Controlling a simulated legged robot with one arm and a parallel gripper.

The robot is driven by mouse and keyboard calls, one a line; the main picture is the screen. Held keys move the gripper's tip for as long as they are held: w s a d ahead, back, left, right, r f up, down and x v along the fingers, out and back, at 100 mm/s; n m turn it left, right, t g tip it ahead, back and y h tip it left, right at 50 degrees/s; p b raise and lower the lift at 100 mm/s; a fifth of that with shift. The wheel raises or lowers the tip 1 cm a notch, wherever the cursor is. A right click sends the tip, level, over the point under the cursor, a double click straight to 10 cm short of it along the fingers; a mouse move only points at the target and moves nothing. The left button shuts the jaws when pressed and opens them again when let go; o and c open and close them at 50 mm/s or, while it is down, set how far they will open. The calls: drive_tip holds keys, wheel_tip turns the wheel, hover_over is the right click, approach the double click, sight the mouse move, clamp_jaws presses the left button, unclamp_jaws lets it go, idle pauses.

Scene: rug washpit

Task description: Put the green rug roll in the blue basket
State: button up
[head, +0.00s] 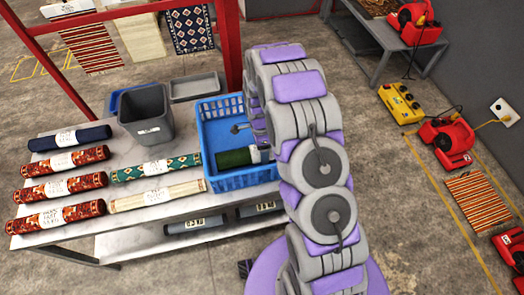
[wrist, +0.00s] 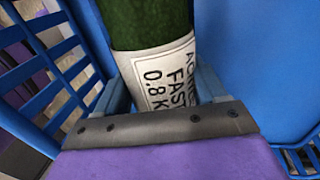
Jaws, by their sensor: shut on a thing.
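The blue basket (head: 243,178) stands on the right end of the grey table, and its blue walls fill the sides of the wrist view (wrist: 30,110). The plain green rug roll (head: 234,157) with a white label lies within the basket's rim; it also shows in the wrist view (wrist: 150,24). My gripper (wrist: 165,98) is inside the basket and shut on the roll around its white label band. In the head view my arm covers the basket's right side and most of the gripper. Whether the roll touches the basket floor cannot be told.
A patterned green roll (head: 155,168) and a cream roll (head: 157,196) lie left of the basket. Several red rolls (head: 57,213) and a navy roll (head: 69,138) lie farther left. A grey bin (head: 146,113) and a grey tray (head: 196,87) stand behind. A red post (head: 229,45) rises behind the basket.

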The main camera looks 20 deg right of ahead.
drive_tip(key=o, duration=1.5)
drive_tip(key=shift+o, duration=0.2)
wheel_tip(320, 180, up, 12)
drive_tip(key=w+p, duration=0.2)
drive_tip(key=p, duration=0.1)
drive_tip(key=s+r+n, duration=0.8)
drive_tip(key=s+r, duration=0.6)
drive_tip(key=r, duration=0.2)
drive_tip(key=s+r+n, duration=0.3)
drive_tip(key=s+n, duration=0.2)
drive_tip(key=s, duration=0.6)
drive_tip(key=s+r+n, duration=0.3)
drive_tip(key=s+n, duration=0.2)
drive_tip(key=s, duration=0.6)
drive_tip(key=shift+r, duration=0.15)
drive_tip(key=shift+s, duration=0.1)
